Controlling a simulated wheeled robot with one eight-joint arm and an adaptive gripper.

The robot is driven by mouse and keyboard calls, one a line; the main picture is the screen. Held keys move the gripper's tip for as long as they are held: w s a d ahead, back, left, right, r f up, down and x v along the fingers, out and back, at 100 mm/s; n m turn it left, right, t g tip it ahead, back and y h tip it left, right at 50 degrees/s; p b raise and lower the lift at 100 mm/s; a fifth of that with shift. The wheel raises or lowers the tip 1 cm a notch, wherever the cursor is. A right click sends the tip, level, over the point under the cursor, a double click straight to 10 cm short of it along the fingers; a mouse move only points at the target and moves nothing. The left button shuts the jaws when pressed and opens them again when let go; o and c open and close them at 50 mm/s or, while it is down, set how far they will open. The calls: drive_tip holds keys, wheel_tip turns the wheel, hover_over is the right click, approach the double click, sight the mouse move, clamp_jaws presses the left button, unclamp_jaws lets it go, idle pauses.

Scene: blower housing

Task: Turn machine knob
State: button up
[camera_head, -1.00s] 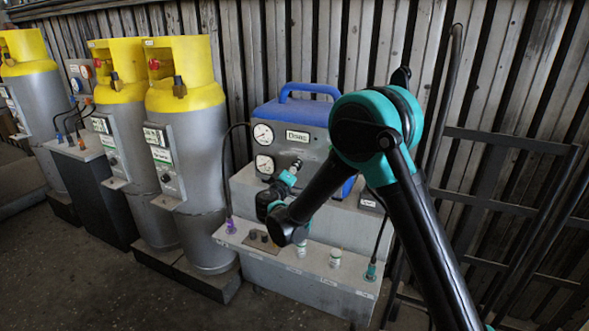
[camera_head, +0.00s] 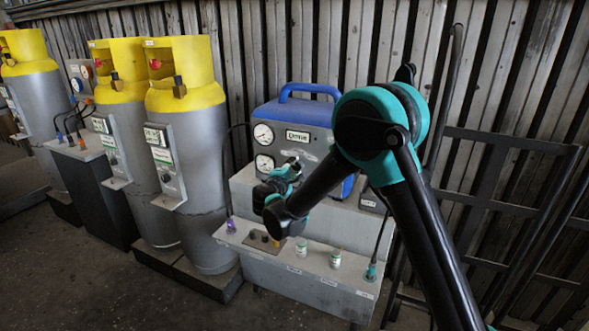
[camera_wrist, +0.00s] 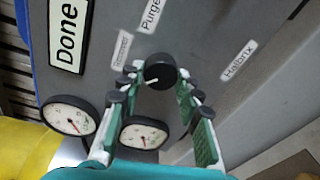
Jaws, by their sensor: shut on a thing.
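The black round machine knob (camera_wrist: 161,71) sits on the grey front panel of the machine (camera_head: 300,112). A white pointer line on it points to the lower left in the wrist view. My gripper (camera_wrist: 159,78) has its green-padded fingers on both sides of the knob and is shut on it. Labels around the knob read "Purge" (camera_wrist: 150,14) and "Halbrix" (camera_wrist: 239,60); a third label (camera_wrist: 122,48) is hard to read. A display plate (camera_wrist: 69,33) reads "Done". In the head view my gripper (camera_head: 292,165) is at the panel, and the knob is hidden.
Two dial gauges (camera_wrist: 69,117) (camera_wrist: 144,134) sit close to my fingers. A grey ledge (camera_head: 325,264) with small bottles stands below my wrist. Yellow-topped cylinders (camera_head: 188,130) stand at left, and a dark metal frame (camera_head: 510,145) leans at right.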

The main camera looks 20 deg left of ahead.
drive_tip(key=shift+n, duration=1.2)
drive_tip(key=o, duration=1.1)
drive_tip(key=shift+o, duration=0.2)
drive_tip(key=shift+s, duration=0.1)
drive_tip(key=s+r, duration=0.1)
drive_tip(key=s, duration=1)
drive_tip(key=shift+s+a, duration=0.2)
drive_tip(key=shift+s, duration=0.2)
